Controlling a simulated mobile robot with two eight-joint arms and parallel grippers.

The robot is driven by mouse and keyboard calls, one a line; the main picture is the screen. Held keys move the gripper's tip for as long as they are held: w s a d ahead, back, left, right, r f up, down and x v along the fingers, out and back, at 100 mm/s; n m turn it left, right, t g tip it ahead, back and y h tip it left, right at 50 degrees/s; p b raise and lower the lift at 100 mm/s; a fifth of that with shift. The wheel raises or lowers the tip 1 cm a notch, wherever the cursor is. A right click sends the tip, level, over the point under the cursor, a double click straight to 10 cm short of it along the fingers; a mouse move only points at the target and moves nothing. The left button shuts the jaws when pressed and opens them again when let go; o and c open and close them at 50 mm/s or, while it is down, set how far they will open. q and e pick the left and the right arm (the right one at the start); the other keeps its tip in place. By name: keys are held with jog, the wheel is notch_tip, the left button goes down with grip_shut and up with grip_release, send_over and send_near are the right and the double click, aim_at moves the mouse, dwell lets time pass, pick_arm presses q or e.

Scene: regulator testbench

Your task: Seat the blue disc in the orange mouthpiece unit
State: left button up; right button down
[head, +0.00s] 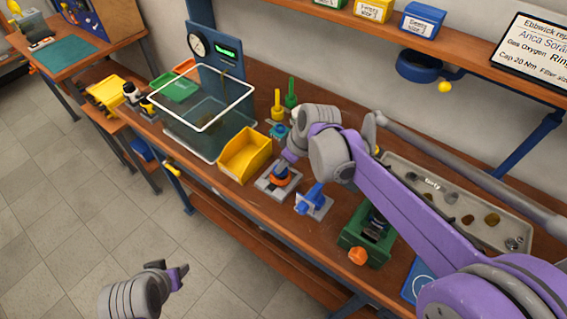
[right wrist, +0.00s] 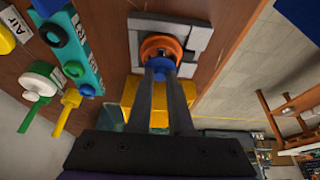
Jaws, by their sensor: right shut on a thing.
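The orange mouthpiece unit (head: 284,181) stands in a grey block fixture on the bench. It also shows in the right wrist view (right wrist: 151,45). My right gripper (right wrist: 160,78) is shut on the blue disc (right wrist: 159,67), right at the mouthpiece's orange rim. The disc overlaps the near part of the ring; I cannot tell whether it touches it or sits inside. In the head view my right gripper (head: 284,163) comes down over the unit and partly hides it. My left gripper (head: 181,276) hangs over the floor, away from the bench; its jaw gap is unclear.
A yellow bin (head: 245,156) stands left of the fixture, and a blue part on a grey plate (head: 313,201) stands right. A green vise (head: 367,238), a clear tank (head: 206,125) and a grey tray (head: 449,198) are also on the bench.

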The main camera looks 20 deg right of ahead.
pick_arm(q)
jog(key=shift+s+f+b, duration=0.2)
jog(key=shift+f+b, duration=0.25)
jog(key=shift+f, duration=0.15)
pick_arm(e)
jog(key=shift+f, duration=0.85)
jog(key=shift+c, duration=1.4)
grip_release()
pick_arm(q)
jog(key=shift+r, duration=0.15)
pick_arm(e)
jog(key=shift+r, duration=0.15)
jog(key=shift+r+p, duration=1.45)
jog(key=shift+r, duration=0.85)
jog(key=shift+r+p, duration=0.85)
jog(key=shift+r, duration=0.8)
pick_arm(q)
notch_tip(320, 180, up, 6)
jog(key=w, duration=0.2)
jog(key=shift+w, duration=0.35)
jog(key=shift+s, duration=0.1)
